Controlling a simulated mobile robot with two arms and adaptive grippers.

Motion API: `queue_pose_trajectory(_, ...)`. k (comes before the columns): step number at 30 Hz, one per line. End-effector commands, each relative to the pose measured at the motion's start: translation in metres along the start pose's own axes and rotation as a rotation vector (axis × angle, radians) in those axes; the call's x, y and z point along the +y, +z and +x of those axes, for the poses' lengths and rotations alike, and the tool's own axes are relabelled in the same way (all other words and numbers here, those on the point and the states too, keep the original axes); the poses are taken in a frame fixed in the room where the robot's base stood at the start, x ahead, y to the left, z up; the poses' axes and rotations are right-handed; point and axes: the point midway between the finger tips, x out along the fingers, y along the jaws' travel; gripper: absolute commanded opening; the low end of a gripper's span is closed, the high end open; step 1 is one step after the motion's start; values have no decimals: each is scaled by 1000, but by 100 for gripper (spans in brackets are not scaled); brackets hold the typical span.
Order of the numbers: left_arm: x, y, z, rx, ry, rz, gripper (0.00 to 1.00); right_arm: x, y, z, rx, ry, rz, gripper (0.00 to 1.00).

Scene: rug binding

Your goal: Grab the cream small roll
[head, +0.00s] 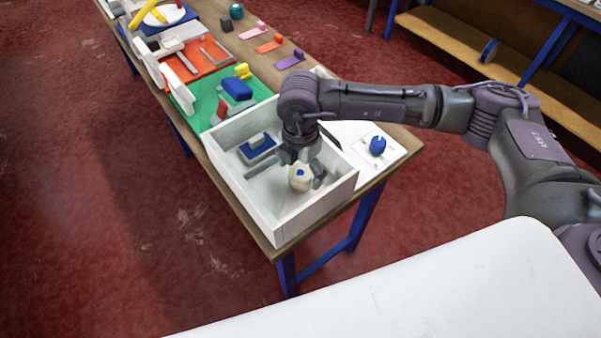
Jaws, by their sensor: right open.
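My right gripper (285,174) reaches down into the box from above and is open. One finger extends to the left of the roll and the other shows close to its right side. I cannot tell whether either finger touches the roll. The gripper partly hides the box floor. My left gripper is not in view.
A blue and grey block (257,150) lies in the box's left part. A white board with a blue knob (377,146) is right of the box. Green (206,103) and orange (205,64) mats with tools lie farther along the table. A white surface (400,290) fills the foreground.

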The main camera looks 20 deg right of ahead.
Motion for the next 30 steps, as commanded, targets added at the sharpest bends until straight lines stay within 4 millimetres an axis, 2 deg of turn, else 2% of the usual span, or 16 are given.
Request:
queue_pose_trajectory(6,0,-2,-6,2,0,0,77,0,0,20,0,0,2,86)
queue_pose_trajectory(13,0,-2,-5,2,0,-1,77,0,0,22,0,0,2,84)
queue_pose_trajectory(24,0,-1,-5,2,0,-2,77,0,0,21,0,0,2,23)
queue_pose_trajectory(30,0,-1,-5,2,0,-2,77,0,0,21,0,1,2,20)
